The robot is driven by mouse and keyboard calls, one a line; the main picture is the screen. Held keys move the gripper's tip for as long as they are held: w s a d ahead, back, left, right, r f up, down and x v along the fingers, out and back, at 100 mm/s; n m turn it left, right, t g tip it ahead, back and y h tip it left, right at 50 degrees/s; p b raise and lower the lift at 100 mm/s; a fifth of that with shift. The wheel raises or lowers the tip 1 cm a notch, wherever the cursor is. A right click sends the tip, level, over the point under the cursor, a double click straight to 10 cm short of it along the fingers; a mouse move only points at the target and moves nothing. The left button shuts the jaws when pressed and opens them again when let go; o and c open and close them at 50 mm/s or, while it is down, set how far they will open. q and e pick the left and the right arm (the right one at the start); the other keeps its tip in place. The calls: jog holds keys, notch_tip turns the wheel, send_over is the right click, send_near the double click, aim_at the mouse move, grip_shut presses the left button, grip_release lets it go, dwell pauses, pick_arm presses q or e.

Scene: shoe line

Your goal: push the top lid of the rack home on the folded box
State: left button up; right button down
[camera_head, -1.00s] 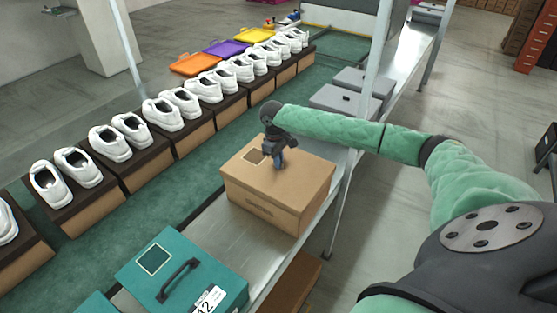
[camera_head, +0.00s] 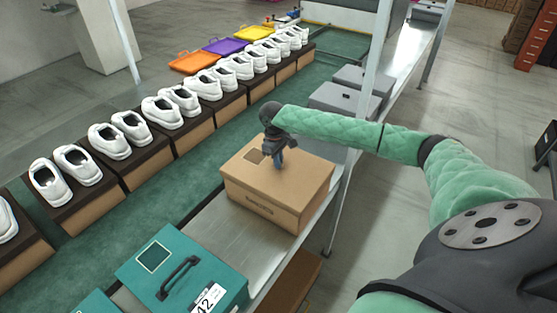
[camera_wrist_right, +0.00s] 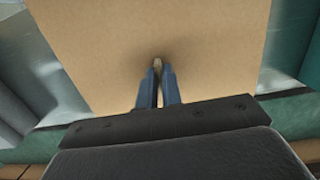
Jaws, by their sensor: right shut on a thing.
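The brown cardboard folded box (camera_head: 270,205) stands on the metal bench in the head view, its lid (camera_head: 300,175) lying flat on top and looking closed. My right gripper (camera_head: 279,165) points down at the middle of the lid, beside the dark square on it. In the right wrist view the brown lid (camera_wrist_right: 210,50) fills most of the picture. There the blue fingers of the right gripper (camera_wrist_right: 158,66) are almost together at the lid's surface, with a small pale bit between the tips. The lid's far edge is partly hidden by the arm. My left gripper is not seen.
A teal case (camera_head: 215,265) with a black handle stands on the bench in front of the box. A row of white shoes on boxes (camera_head: 115,140) runs along the left, beyond a green strip. Grey cases (camera_head: 345,98) stand behind. Bare metal bench (camera_head: 220,230) lies between teal case and box.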

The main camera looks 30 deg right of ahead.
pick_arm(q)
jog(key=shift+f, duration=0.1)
pick_arm(e)
jog(key=shift+f, duration=1.4)
dwell(0.4)
jog(key=c, duration=1.5)
grip_release()
